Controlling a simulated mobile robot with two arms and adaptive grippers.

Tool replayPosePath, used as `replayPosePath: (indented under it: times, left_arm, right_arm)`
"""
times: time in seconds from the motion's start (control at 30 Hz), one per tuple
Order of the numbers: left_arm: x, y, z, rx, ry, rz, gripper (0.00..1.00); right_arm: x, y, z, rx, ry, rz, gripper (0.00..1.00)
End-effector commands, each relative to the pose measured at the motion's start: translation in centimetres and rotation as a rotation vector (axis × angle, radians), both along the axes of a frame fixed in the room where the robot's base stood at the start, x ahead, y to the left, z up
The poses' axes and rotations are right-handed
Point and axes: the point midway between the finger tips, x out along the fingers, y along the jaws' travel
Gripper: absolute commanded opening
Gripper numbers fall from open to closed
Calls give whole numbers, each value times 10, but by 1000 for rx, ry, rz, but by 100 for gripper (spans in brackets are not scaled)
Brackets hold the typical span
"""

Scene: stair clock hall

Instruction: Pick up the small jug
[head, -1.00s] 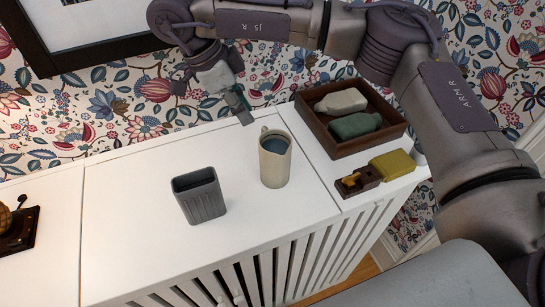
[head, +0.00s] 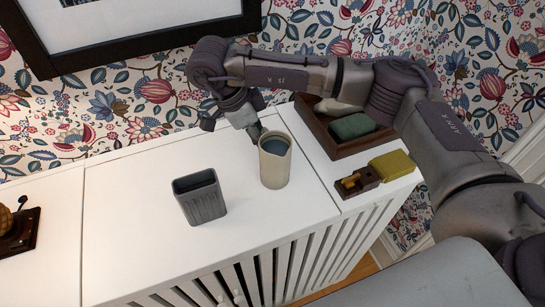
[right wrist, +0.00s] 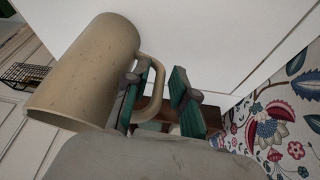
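The small jug (head: 275,165) is cream with a grey-blue inside and stands upright on the white cabinet top (head: 125,235). In the right wrist view the jug (right wrist: 88,75) fills the left side, its handle (right wrist: 157,88) facing my gripper. My right gripper (head: 254,133) is just behind the jug at its handle side. In the wrist view the right gripper (right wrist: 160,100) is open, with green-padded fingers either side of the handle; one finger seems to sit between handle and body. A gap shows between the handle and the outer finger. My left gripper is not in view.
A dark grey ribbed cup (head: 201,198) stands left of the jug. A brown tray (head: 339,147) with a green and a pale item lies to the right, partly behind my right arm. A yellow-green box (head: 392,166) and a small dark holder (head: 357,182) are near the right edge.

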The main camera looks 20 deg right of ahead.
Motion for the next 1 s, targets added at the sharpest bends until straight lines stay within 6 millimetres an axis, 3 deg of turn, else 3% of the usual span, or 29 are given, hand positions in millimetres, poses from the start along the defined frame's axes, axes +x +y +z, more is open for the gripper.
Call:
replayPosePath:
  times: [0.03, 0.13, 0.17, 1.0]
  left_arm:
    - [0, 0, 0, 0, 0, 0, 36]
    - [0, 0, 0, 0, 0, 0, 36]
    - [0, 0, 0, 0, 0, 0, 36]
    - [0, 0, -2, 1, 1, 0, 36]
  right_arm:
    - [0, 0, 0, 0, 0, 0, 17]
    - [0, 0, 0, 0, 0, 0, 1]
    - [0, 0, 0, 0, 0, 0, 0]
    - [0, 0, 7, 0, -1, 0, 0]
